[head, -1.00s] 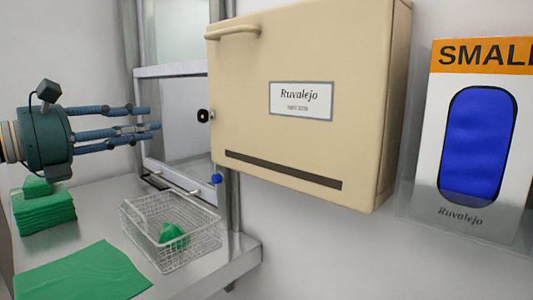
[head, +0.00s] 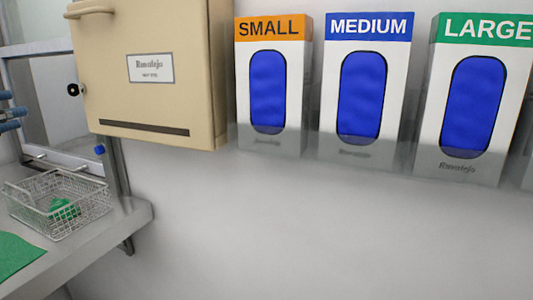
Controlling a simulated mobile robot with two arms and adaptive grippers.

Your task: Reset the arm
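My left gripper (head: 10,118) is at the far left edge of the head view. Only the ends of its blue-grey fingers show, above the metal shelf and left of the beige cabinet; the rest is cut off by the frame. I cannot tell how far its fingers are spread now, and no object shows at the visible fingertips. My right gripper is out of view.
A wire basket (head: 88,215) holding a green cloth (head: 62,209) stands on the metal shelf (head: 105,240). A flat green cloth (head: 15,256) lies in front. A beige cabinet (head: 150,100) and glove boxes, small (head: 243,95), medium (head: 330,95) and large (head: 435,110), line the wall.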

